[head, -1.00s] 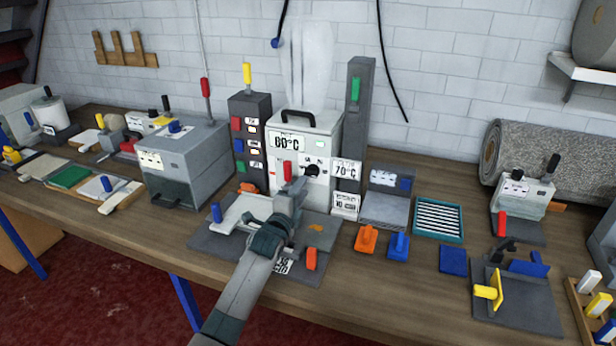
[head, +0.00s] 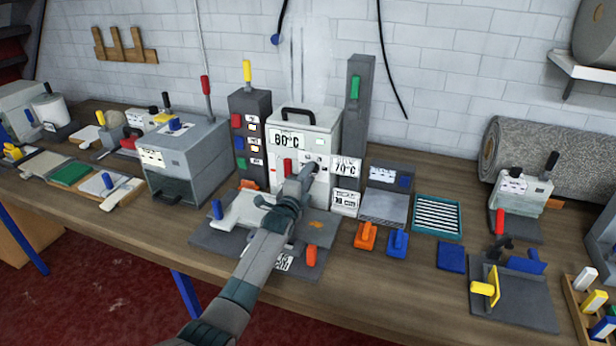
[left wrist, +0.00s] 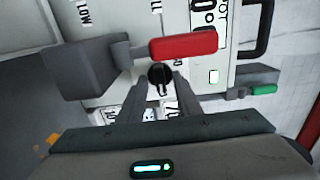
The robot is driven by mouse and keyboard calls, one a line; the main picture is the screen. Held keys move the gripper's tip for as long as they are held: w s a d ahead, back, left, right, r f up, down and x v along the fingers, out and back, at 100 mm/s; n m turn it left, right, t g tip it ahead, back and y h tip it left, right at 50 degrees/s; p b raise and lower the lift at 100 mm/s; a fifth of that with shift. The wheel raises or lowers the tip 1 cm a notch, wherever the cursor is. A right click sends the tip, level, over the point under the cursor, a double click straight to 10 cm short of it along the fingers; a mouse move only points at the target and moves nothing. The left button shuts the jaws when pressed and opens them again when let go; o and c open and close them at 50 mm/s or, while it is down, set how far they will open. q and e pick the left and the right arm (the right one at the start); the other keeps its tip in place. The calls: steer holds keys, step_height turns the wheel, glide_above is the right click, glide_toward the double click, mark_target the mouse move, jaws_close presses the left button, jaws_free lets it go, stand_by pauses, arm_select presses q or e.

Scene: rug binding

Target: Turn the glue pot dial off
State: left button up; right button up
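The glue pot (head: 330,140) is a pale box with a black top handle and a temperature display, against the wall at the middle of the bench. Its black round dial (left wrist: 160,76) shows in the left wrist view, beside a red lever handle (left wrist: 184,44). My left gripper (head: 308,170) is at the pot's front and hides the dial in the head view. In the left wrist view its two fingers (left wrist: 162,84) stand apart on either side of the dial. A gap shows between them; contact with the dial is unclear. My right gripper is not in view.
A dark switch column (head: 250,103) stands left of the pot and a tall grey post (head: 357,110) stands right of it. A grey plate (head: 213,240) lies under my left arm. Orange (head: 365,237) and blue (head: 397,243) blocks sit to the right.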

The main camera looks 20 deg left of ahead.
arm_select(q)
jaws_close()
steer(key=shift+n, duration=0.4)
steer(key=n+b, duration=0.2)
steer(key=n, duration=3.3)
steer(key=shift+f+b, duration=0.15)
steer(key=shift+b, duration=0.15)
